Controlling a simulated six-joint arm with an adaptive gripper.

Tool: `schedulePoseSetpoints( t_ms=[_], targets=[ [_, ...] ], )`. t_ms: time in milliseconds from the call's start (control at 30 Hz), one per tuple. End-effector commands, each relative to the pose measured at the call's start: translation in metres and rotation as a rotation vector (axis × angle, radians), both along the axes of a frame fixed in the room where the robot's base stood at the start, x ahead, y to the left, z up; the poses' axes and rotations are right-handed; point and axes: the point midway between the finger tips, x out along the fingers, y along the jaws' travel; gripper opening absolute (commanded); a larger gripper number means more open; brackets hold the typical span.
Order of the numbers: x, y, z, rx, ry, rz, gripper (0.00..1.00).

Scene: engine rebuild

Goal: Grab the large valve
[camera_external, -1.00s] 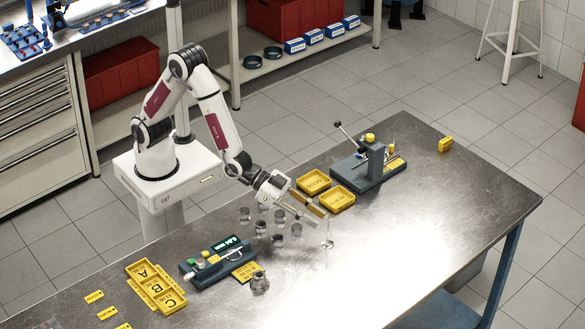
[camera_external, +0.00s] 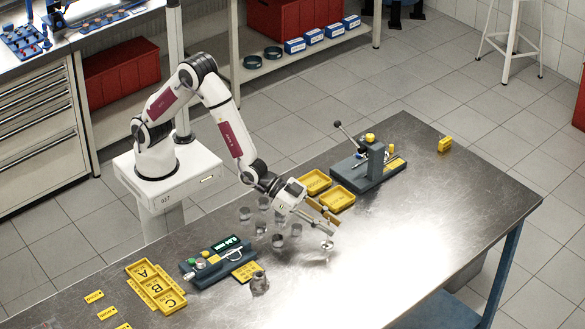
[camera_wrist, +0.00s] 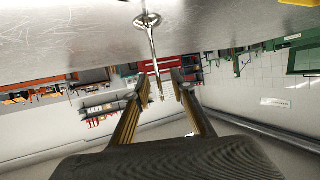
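The large valve (camera_external: 327,245) is a shiny metal piece with a round head and a thin stem. It stands head down on the steel table, its stem pointing up. My gripper (camera_external: 328,222) is low over the table, at the height of the valve's stem. In the wrist view, the valve (camera_wrist: 152,42) appears with its head at the top on the table, and its stem runs down toward the space between my gold fingers (camera_wrist: 157,88). The fingers are apart, with gaps beside the stem. Whether the stem is fully between them is hard to tell.
Several grey cylindrical parts (camera_external: 278,240) stand left of my gripper. A blue device with a green display (camera_external: 215,261) and a yellow A-B-C tray (camera_external: 148,277) are farther left. Two yellow trays (camera_external: 338,202) and a blue lever fixture (camera_external: 372,178) are behind. The right tabletop is mostly clear.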

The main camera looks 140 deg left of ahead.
Motion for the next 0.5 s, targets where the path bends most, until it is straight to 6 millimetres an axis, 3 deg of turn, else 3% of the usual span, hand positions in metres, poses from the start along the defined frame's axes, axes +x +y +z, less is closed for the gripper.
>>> schedulePoseSetpoints(
  t_ms=[300,400,500],
  targets=[
    [-0.0002,-0.0001,0.0001,0.0,0.0,0.0,0.24],
    [-0.0002,-0.0001,0.0001,0.0,0.0,0.0,0.0],
    [-0.0003,-0.0001,0.0001,0.0,0.0,0.0,0.0]
  ],
)
